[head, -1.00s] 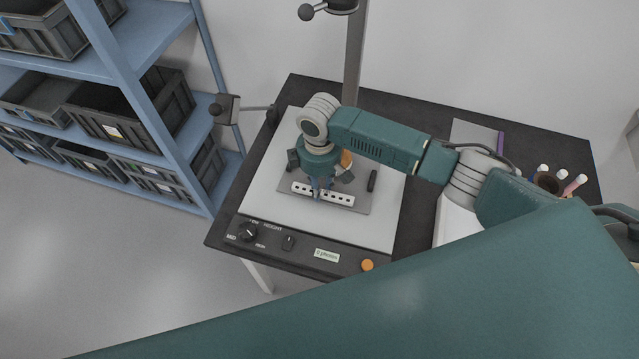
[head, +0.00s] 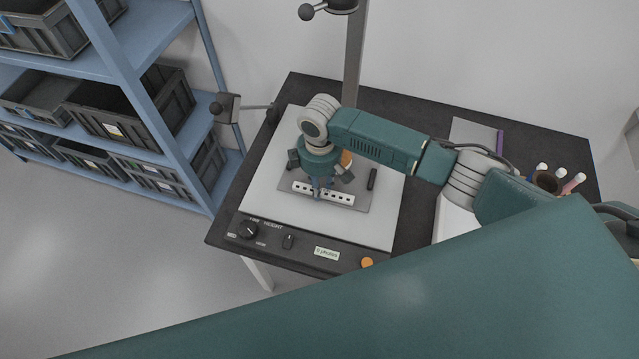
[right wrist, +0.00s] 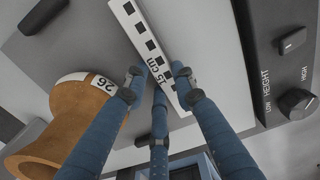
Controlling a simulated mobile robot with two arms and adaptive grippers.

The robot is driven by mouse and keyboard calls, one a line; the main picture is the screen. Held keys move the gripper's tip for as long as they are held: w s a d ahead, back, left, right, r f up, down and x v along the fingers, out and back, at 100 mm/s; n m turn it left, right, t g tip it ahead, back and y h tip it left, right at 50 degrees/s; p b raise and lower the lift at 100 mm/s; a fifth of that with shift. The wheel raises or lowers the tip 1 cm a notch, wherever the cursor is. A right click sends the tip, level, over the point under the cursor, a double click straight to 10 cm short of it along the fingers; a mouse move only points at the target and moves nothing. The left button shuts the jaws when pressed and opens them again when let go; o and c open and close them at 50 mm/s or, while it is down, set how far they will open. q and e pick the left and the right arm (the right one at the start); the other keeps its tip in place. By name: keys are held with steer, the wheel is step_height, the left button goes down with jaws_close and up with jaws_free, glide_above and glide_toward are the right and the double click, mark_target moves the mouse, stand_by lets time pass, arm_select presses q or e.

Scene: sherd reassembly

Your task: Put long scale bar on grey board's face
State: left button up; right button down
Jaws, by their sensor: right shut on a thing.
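The long scale bar (head: 338,197) is white with a row of black squares. It lies along the front part of the grey board (head: 363,197) in the head view; I cannot tell if it touches the board. In the right wrist view the scale bar (right wrist: 140,30) shows its "15 cm" end between my fingers. My right gripper (head: 316,194) is shut on the bar, pointing down; its blue fingers also show in the right wrist view (right wrist: 160,85). My left gripper is not in view.
A tan sherd-like piece (right wrist: 40,140) labelled 26 sits beside the fingers. A black bar (head: 372,179) lies at the board's right. A white copy-stand base (head: 385,225) with a knob panel (head: 290,243) surrounds the board. A cup with pens (head: 547,182) stands at right.

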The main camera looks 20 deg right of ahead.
steer(key=c, duration=0.9)
jaws_free()
steer(key=shift+r, duration=0.1)
steer(key=shift+r+p, duration=3.45)
steer(key=shift+p, duration=0.45)
steer(key=shift+f, duration=0.1)
